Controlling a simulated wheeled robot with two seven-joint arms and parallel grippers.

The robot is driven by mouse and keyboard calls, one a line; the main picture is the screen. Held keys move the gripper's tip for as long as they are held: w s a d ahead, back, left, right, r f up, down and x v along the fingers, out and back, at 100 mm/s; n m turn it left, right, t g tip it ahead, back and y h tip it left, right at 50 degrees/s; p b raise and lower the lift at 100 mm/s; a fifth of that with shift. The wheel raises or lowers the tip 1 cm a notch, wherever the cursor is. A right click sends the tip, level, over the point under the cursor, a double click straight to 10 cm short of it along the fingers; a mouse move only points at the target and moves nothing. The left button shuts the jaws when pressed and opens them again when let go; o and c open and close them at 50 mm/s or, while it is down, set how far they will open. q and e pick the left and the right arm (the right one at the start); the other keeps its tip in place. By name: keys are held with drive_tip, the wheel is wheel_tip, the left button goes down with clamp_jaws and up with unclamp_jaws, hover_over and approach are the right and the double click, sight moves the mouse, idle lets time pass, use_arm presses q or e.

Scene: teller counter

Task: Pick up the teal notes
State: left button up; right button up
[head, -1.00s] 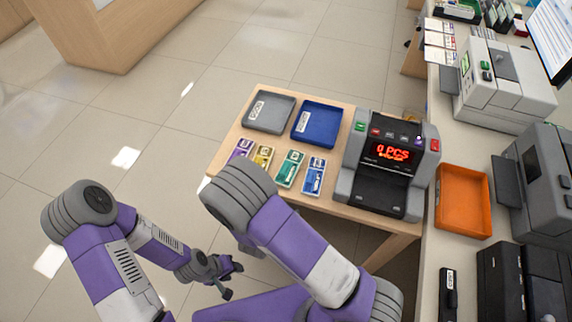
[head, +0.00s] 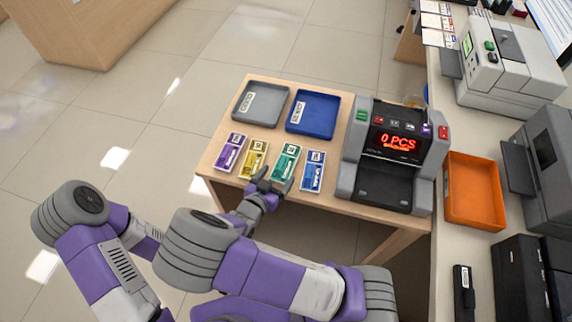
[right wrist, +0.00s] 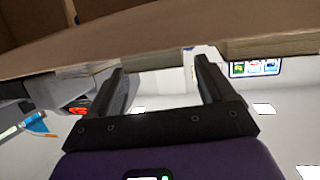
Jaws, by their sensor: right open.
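The teal notes (head: 288,158) lie as a banded bundle on the small wooden table (head: 223,178), third from the left in a row of coloured bundles. My right gripper (head: 275,181) is at the table's front edge, just in front of the teal notes. Its fingers are apart and empty. In the right wrist view the open fingers (right wrist: 160,65) point at the underside and edge of a wooden board (right wrist: 150,45); the teal notes do not show there. My left arm is at the lower left of the head view, and its gripper is hidden.
Purple notes (head: 230,155) and yellow notes (head: 254,160) lie left of the teal ones, blue notes (head: 313,172) to the right. Behind are a grey tray (head: 275,102) and a blue tray (head: 326,110). A counting machine (head: 385,195) stands right, near an orange tray (head: 472,208).

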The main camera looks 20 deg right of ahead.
sight(286, 163)
drive_tip(key=x, duration=0.1)
drive_tip(key=b+x, duration=0.1)
drive_tip(key=x, duration=0.1)
drive_tip(key=b+x, duration=0.1)
drive_tip(key=x, duration=0.1)
drive_tip(key=shift+w+d+r, duration=0.1)
drive_tip(key=shift+w+r, duration=0.05)
drive_tip(key=shift+r, duration=0.1)
drive_tip(key=shift+c, duration=0.3)
drive_tip(key=c, duration=0.8)
drive_tip(key=shift+r, duration=0.1)
